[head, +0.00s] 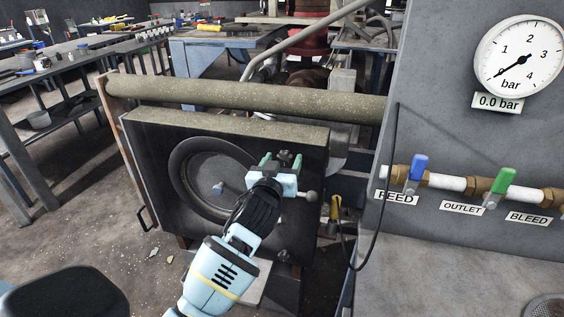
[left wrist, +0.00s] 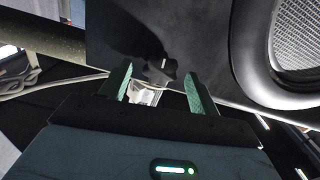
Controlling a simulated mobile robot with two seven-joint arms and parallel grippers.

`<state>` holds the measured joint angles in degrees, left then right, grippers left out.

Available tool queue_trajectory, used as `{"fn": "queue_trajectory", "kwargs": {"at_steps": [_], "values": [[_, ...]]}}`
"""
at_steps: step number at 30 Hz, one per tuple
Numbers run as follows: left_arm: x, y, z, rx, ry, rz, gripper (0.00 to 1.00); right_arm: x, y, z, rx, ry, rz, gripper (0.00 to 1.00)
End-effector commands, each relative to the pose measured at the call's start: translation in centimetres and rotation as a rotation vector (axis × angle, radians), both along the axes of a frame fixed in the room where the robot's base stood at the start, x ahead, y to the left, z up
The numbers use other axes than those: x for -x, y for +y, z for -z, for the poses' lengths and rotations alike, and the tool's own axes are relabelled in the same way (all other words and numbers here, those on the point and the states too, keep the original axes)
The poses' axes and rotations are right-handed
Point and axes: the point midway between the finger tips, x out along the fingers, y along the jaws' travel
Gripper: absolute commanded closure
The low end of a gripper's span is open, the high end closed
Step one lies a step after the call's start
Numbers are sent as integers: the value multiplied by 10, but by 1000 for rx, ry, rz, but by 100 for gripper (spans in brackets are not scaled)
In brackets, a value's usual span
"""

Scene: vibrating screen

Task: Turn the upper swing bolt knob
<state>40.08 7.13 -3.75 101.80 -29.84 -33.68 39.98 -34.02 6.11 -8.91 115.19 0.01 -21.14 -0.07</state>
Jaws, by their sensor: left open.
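The upper swing bolt knob (head: 285,157) is a small dark knob near the right edge of the dark square door (head: 150,180). In the left wrist view the knob (left wrist: 160,70) is dark and lobed, sitting between my two green fingertips. My left gripper (head: 280,163) is open with a finger on either side of the knob; gaps show between fingers and knob. The left gripper (left wrist: 160,82) also shows in its own wrist view. A second, lower knob (head: 284,256) sits near the door's lower right. My right gripper is out of view.
A ball-ended rod (head: 312,196) sticks out just right of my gripper. A thick horizontal pipe (head: 240,96) runs above the door. A grey panel (head: 440,95) at right carries a gauge (head: 518,54) reading about zero and valves with blue (head: 418,167) and green (head: 503,180) handles.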

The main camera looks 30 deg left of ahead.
Motion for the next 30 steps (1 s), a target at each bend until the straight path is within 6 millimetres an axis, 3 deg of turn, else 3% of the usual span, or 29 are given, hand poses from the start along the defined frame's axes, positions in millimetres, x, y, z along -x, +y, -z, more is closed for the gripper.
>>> {"fn": "queue_trajectory", "kwargs": {"at_steps": [1,10,20,30], "values": [[0,0,0,0,0,0,42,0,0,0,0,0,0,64],[0,0,0,0,1,0,82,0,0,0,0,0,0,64],[0,0,-1,-45,13,0,83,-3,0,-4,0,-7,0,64],[0,-1,-3,-270,70,0,83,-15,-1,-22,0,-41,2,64]]}}
